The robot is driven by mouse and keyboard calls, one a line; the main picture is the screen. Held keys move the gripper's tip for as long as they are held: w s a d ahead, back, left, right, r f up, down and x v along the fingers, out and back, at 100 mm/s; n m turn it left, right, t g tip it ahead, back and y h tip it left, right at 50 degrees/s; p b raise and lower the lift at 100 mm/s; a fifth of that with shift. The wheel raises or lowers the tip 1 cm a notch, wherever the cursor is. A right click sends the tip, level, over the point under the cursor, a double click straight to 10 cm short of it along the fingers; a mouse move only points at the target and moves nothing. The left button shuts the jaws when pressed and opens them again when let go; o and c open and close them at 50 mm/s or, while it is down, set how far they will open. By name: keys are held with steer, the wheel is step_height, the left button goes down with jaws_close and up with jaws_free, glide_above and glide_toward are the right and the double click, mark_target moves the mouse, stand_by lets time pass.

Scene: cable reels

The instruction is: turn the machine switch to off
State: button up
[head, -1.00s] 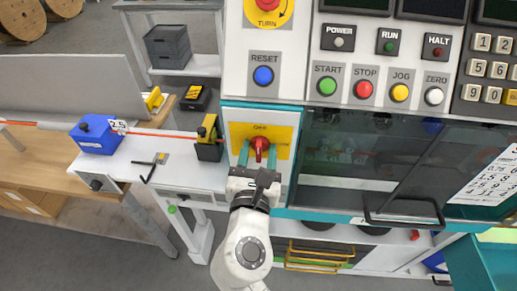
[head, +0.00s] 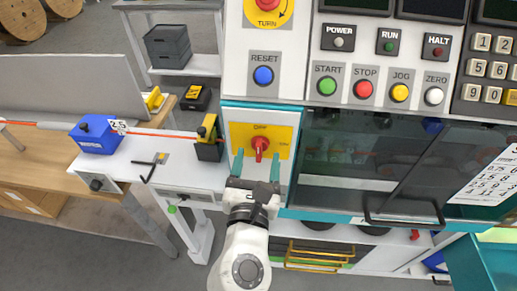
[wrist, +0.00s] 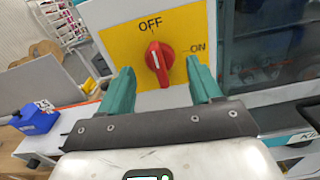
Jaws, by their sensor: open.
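The machine switch is a red knob (head: 261,146) on a yellow plate (head: 241,132) on the front of the machine. In the wrist view the knob (wrist: 160,62) stands nearly upright, its white mark towards the OFF label (wrist: 150,24) above it. The ON label (wrist: 197,48) is to the right. My gripper (head: 257,162) is open and empty, just below and in front of the knob. In the wrist view its two green fingers (wrist: 159,75) are spread to either side of the knob, clear of it.
Above the switch are a blue RESET button (head: 263,75) and a red TURN knob (head: 268,4). To the right is a dark window with a handle (head: 403,222). To the left, a bench holds a blue device (head: 96,136) and a red cable (head: 165,134).

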steer(key=shift+s+a, duration=0.1)
steer(key=shift+s, duration=2.65)
steer(key=s+d+f+m+g+h+b, duration=0.1)
steer(key=s+d+f+m+g, duration=0.15)
steer(key=d+f+m, duration=0.55)
steer(key=s+d+f+m+g+h+b, duration=0.1)
steer(key=d+f+m+g+h, duration=0.1)
steer(key=d+f+m+g, duration=0.5)
steer(key=s+d+f+m+g+h+b, duration=0.15)
steer(key=d+f+m, duration=0.4)
steer(key=d, duration=0.55)
steer(key=s+d+f+m+g+y, duration=0.1)
steer(key=s+f+m+g, duration=0.1)
steer(key=s+m, duration=0.3)
steer(key=s+d+f+m+g+y+b, duration=0.1)
steer(key=s+d+f+m+g+y, duration=0.1)
steer(key=s+m, duration=0.3)
steer(key=s+d+f+m+g+y+b, duration=0.1)
steer(key=s+f+m+g+y, duration=0.1)
steer(key=s+f+m, duration=0.2)
steer(key=s+m, duration=0.1)
steer(key=s, duration=0.2)
steer(key=shift+d+f, duration=0.35)
steer(key=shift+d, duration=0.05)
steer(key=shift+c, duration=0.2)
